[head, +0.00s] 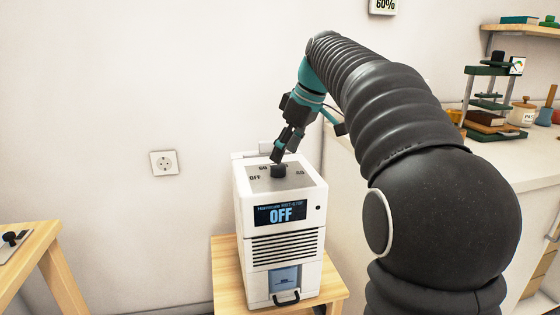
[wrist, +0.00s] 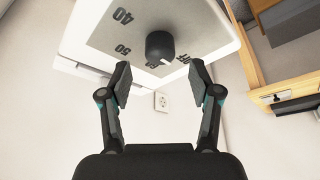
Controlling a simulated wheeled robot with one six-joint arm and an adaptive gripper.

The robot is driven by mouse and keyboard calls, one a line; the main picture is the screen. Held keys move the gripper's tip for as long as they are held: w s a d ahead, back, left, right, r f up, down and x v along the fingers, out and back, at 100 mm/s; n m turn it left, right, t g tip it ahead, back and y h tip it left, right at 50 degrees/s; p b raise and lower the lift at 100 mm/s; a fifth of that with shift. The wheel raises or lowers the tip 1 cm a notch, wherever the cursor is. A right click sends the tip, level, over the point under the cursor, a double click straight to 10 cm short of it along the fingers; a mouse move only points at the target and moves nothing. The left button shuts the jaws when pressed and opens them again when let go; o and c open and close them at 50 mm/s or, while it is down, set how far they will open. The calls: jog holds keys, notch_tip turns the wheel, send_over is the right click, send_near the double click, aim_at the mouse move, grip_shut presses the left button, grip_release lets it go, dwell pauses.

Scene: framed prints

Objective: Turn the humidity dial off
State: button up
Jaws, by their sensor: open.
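The humidity dial is a black round knob (head: 278,171) on the grey top panel of a white dehumidifier (head: 245,225). The machine's display (head: 281,214) reads OFF. In the wrist view the knob (wrist: 160,46) has a white pointer mark on its lower right edge, towards the panel's lower labels. My gripper (head: 280,152) is just above the knob in the head view. In the wrist view my gripper (wrist: 160,82) is open, its fingers spread apart, with the knob beyond the fingertips and nothing between them.
The dehumidifier stands on a small wooden table (head: 226,262). A wall socket (head: 163,163) is to the left. Another wooden table (head: 45,240) is at far left.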

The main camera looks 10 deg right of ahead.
jog(key=v, duration=0.7)
jog(key=shift+r, duration=0.35)
jog(key=shift+s, duration=0.1)
jog(key=s+a+f+m+t+h, duration=0.2)
jog(key=s+f+m, duration=0.7)
jog(key=s+f, duration=1.7)
jog(key=shift+s+a+f+h, duration=0.25)
jog(key=shift+s+a+h, duration=0.25)
jog(key=shift+a+h, duration=0.3)
